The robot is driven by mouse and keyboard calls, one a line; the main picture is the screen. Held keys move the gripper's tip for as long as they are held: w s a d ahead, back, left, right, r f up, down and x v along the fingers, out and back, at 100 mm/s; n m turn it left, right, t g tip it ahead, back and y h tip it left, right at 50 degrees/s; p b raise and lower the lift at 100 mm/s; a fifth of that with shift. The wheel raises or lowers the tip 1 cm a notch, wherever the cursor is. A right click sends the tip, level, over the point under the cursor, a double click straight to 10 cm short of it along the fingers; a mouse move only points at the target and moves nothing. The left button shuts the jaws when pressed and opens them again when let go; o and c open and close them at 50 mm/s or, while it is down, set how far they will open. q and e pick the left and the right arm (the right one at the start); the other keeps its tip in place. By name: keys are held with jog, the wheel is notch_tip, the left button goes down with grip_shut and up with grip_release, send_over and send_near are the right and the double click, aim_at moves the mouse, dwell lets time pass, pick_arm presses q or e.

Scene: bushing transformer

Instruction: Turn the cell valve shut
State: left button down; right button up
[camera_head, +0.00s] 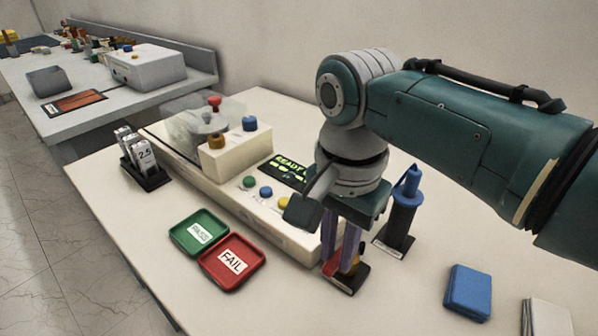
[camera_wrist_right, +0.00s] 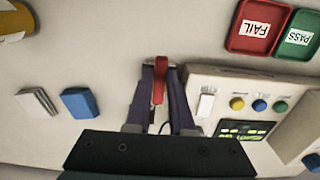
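The cell valve shows as a red handle (camera_wrist_right: 158,82) in the right wrist view, beside the end of the cream test unit. In the head view its red part (camera_head: 331,268) and dark base (camera_head: 347,281) show low behind my right gripper, which hides much of it. My right gripper (camera_head: 338,262) points down over the valve. In the wrist view its two purple fingers (camera_wrist_right: 160,75) stand on either side of the red handle with little gap. I cannot tell whether they press on it. My left gripper is not in view.
A blue pump-like device (camera_head: 404,205) stands just right of the gripper. The cream unit (camera_head: 285,222) with coloured buttons is to its left. Green PASS tray (camera_head: 188,243) and red FAIL tray (camera_head: 222,282) lie in front. A blue block (camera_head: 467,291) lies at right.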

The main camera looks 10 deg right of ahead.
grip_shut()
jog(key=shift+s+d+r+n+p, duration=0.1)
jog(key=shift+s+r+n+p, duration=0.05)
jog(key=shift+n+p, duration=0.5)
jog(key=shift+s+d+n+p, duration=0.1)
jog(key=shift+d+n+p, duration=0.7)
jog(key=shift+n, duration=1.95)
jog(key=shift+d+n+p, duration=0.65)
jog(key=shift+d+n, duration=0.15)
jog(key=shift+n, duration=1.95)
jog(key=shift+s+d+n+p, duration=0.1)
jog(key=shift+d+n+p, duration=0.7)
jog(key=shift+n, duration=1.95)
